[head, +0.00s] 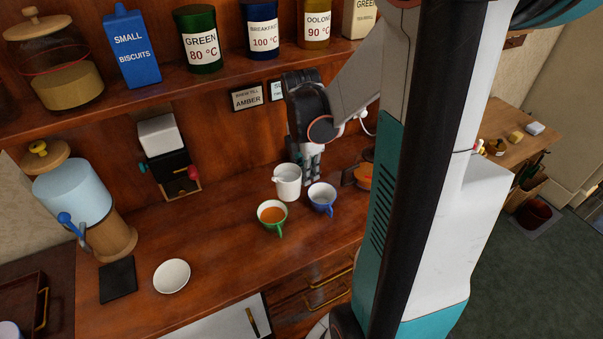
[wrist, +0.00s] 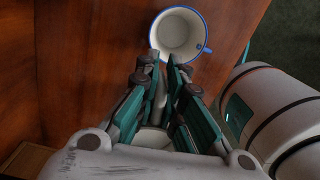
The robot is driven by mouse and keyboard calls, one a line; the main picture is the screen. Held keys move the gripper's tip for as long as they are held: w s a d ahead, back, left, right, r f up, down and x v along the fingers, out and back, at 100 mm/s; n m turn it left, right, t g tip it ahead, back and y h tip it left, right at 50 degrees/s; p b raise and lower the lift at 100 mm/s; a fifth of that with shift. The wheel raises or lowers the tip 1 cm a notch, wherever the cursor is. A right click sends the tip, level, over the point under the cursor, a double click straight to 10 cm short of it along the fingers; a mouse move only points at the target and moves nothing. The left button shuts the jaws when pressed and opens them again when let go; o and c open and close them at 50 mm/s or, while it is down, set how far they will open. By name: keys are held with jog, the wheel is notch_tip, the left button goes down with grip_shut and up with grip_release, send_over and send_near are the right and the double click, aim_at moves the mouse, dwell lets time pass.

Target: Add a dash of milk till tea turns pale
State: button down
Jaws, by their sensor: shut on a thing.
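A small white milk jug (head: 288,184) is upright behind the two cups in the head view. My gripper (head: 312,172) points down at its right side and is shut on it. I cannot tell whether its base touches the counter. A pale part of it shows between my fingers in the wrist view. A green cup (head: 268,219) holding clear amber tea stands in front of the jug. A blue cup (head: 322,207) stands to the right, its white inside looking empty; it also shows in the wrist view (wrist: 180,36), just beyond my fingertips. The jug's contents are not clear.
A white bowl (head: 172,276) and a dark slab (head: 117,279) lie at the left, near a water dispenser (head: 75,190). A shelf with tins (head: 198,42) runs above the counter (head: 228,190). An orange object (head: 364,176) is close on the right.

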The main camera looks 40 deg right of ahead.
jog(key=shift+d+f, duration=0.1)
jog(key=shift+f, duration=0.15)
notch_tip(320, 180, down, 3)
jog(key=shift+r+b, duration=0.1)
jog(key=shift+b, duration=1.15)
notch_tip(320, 180, up, 2)
jog(key=shift+h+p, duration=0.75)
jog(key=shift+h, duration=0.15)
jog(key=shift+d+r+g+h, duration=0.1)
jog(key=shift+r+g+h, duration=0.15)
jog(key=shift+r+h, duration=0.6)
jog(key=shift+d+r+g+h, duration=0.1)
jog(key=shift+r+g+h, duration=0.3)
jog(key=shift+h, duration=0.75)
jog(key=shift+r, duration=0.1)
jog(key=shift+a+b, duration=0.1)
jog(key=shift+b, duration=0.25)
jog(key=shift+a+r+h+b, duration=0.2)
jog(key=shift+h+b, duration=0.1)
jog(key=shift+h, duration=0.2)
jog(key=shift+r, duration=0.2)
